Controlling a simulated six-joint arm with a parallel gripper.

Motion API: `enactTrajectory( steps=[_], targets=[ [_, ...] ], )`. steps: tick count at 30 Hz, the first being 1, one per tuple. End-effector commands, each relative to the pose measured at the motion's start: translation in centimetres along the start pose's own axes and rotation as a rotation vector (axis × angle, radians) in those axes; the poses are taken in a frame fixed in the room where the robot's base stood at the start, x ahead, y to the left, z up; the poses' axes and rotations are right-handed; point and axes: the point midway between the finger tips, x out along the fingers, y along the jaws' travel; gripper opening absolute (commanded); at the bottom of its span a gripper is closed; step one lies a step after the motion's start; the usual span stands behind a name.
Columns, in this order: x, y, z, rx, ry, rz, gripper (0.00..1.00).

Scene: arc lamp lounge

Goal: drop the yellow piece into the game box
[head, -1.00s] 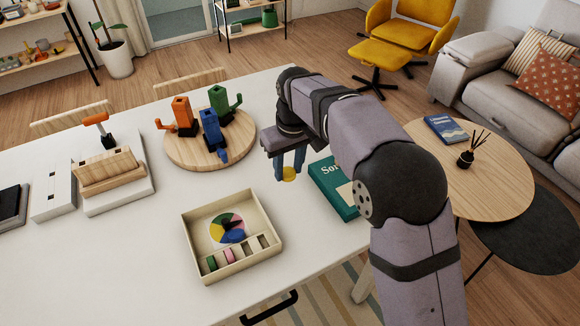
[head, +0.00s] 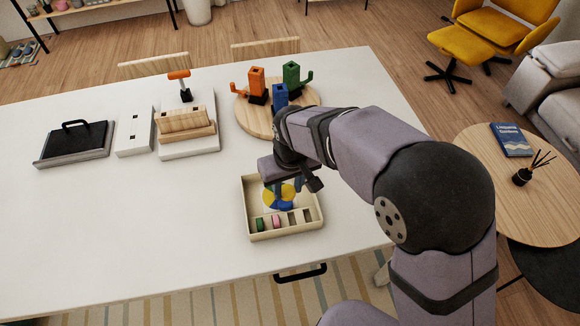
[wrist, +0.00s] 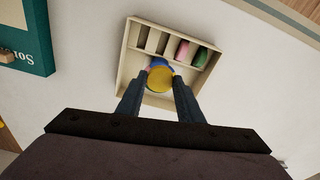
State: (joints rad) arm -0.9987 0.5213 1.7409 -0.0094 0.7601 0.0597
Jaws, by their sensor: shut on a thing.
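My gripper (wrist: 160,82) is shut on the yellow piece (wrist: 159,77), a round disc held between the two fingertips. In the head view my gripper (head: 282,190) is over the game box (head: 286,233), a shallow pale wooden tray. In the wrist view the yellow piece appears in front of the box (wrist: 122,70) interior and covers most of its coloured wheel. A row of slots holds a green piece (head: 260,224) and a pink piece (head: 276,221); other slots look empty. The exact height above the box floor is hard to tell.
A round wooden board (head: 249,121) with orange, blue and green holders stands behind the box. A wooden block stand (head: 186,120) and a dark-topped tray (head: 75,143) are to the left. The white table's front left is clear.

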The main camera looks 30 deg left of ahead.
Motion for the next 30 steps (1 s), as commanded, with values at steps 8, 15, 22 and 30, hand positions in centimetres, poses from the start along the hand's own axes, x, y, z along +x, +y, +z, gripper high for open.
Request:
enactTrajectory(
  steps=[8,15,22,30],
  targets=[
    [0.2,-0.1,-1.7,0.137,0.001,0.017,0.12],
    [0.3,0.0,-1.8,0.160,0.001,0.019,0.12],
    [1.3,0.0,-1.6,0.159,0.001,0.019,0.12],
    [3.9,0.0,-1.3,0.159,0.001,0.019,0.12]
  ],
)
